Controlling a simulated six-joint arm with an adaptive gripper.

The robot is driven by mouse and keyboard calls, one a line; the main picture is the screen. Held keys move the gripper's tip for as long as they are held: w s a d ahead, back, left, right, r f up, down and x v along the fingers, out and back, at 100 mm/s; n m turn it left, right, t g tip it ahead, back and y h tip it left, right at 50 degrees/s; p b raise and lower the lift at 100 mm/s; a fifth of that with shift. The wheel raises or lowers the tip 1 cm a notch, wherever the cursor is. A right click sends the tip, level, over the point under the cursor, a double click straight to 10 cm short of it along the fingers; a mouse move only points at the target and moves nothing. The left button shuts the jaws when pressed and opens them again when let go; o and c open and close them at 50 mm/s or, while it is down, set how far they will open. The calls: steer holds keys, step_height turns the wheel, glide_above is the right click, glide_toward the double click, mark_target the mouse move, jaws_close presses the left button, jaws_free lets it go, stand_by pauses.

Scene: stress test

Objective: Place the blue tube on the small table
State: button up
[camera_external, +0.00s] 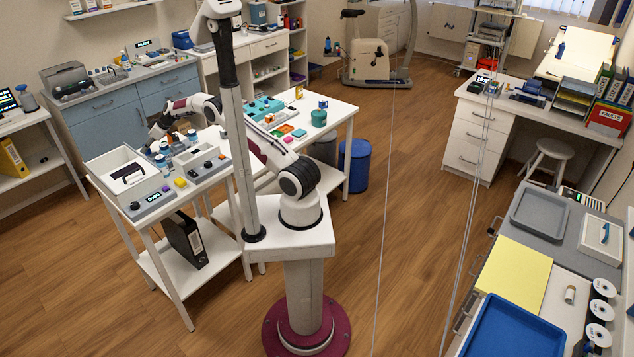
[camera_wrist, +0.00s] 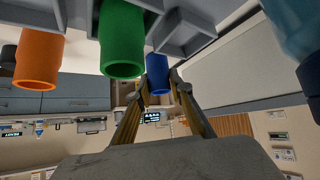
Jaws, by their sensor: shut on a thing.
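In the wrist view, the blue tube (camera_wrist: 157,69) stands in a row with a green tube and an orange tube, against a grey rack (camera_wrist: 205,12). My gripper (camera_wrist: 161,86) has its two fingers on either side of the blue tube's end and is shut on it. Whether the tube is still seated in the rack I cannot tell. In the external view, my gripper (camera_external: 156,131) is low over the left white table (camera_external: 152,222), among small bottles. The blue tube is too small to make out there. Which table is the small one is unclear.
The green tube (camera_wrist: 121,38) and orange tube (camera_wrist: 39,58) are close beside my fingers. A white box (camera_external: 125,178) and a grey device (camera_external: 152,205) crowd the left table. A second white table (camera_external: 338,108) holds a teal container (camera_external: 318,118) and coloured blocks.

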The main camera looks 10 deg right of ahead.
steer(key=shift+f, duration=0.15)
steer(key=o, duration=1)
steer(key=shift+r, duration=0.25)
steer(key=shift+d+r, duration=0.25)
steer(key=shift+v, duration=5.6)
